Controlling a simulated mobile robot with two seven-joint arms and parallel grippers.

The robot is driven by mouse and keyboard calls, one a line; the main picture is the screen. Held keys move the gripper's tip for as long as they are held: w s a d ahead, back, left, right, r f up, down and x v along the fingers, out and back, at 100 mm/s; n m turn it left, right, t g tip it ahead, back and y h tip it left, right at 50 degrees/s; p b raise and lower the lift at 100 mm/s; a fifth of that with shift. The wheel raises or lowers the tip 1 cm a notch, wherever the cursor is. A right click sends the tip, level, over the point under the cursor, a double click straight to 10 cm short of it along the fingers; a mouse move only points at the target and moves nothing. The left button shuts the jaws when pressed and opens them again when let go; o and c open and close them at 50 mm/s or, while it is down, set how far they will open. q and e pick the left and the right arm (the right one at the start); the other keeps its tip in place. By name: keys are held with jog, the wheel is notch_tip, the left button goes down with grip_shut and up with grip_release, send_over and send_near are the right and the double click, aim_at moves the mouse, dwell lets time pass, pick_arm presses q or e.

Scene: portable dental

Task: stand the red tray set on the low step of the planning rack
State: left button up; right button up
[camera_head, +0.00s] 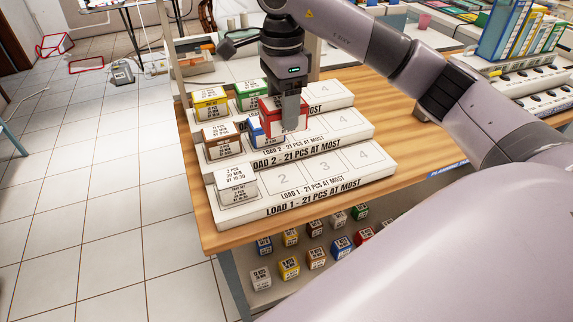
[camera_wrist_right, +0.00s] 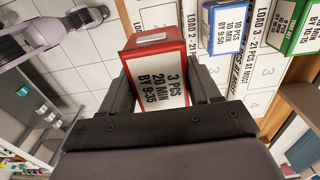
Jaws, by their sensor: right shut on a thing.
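The red tray set (camera_head: 297,106) is a red box with a white label reading 3 PCS, 20 MIN, BY 9:35. My right gripper (camera_head: 291,112) is shut on it and holds it over the planning rack (camera_head: 327,191); its exact height is unclear. In the right wrist view, the red tray set (camera_wrist_right: 155,72) sits between the two dark fingers (camera_wrist_right: 165,95). The rack has three white steps; the front one, LOAD 1, is the low step (camera_head: 300,197). A white tray set (camera_head: 235,185) stands on its first place. Places 2, 3 and 4 there look bare. My left gripper is not seen.
Brown (camera_head: 221,140) and blue (camera_head: 256,133) sets stand on the middle step, the blue partly hidden. Yellow (camera_head: 210,104) and green (camera_head: 252,94) sets stand on the top step. Several small boxes (camera_head: 289,268) sit on a shelf below the table. Binders (camera_head: 505,30) stand at right.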

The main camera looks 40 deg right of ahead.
notch_tip(320, 180, down, 14)
jog(key=shift+f+p, duration=0.25)
jog(key=shift+p, duration=0.3)
jog(key=shift+f, duration=0.25)
jog(key=o, duration=0.9)
jog(key=shift+r, duration=0.1)
notch_tip(320, 180, up, 12)
jog(key=shift+r+b, duration=0.15)
jog(key=shift+b, duration=0.45)
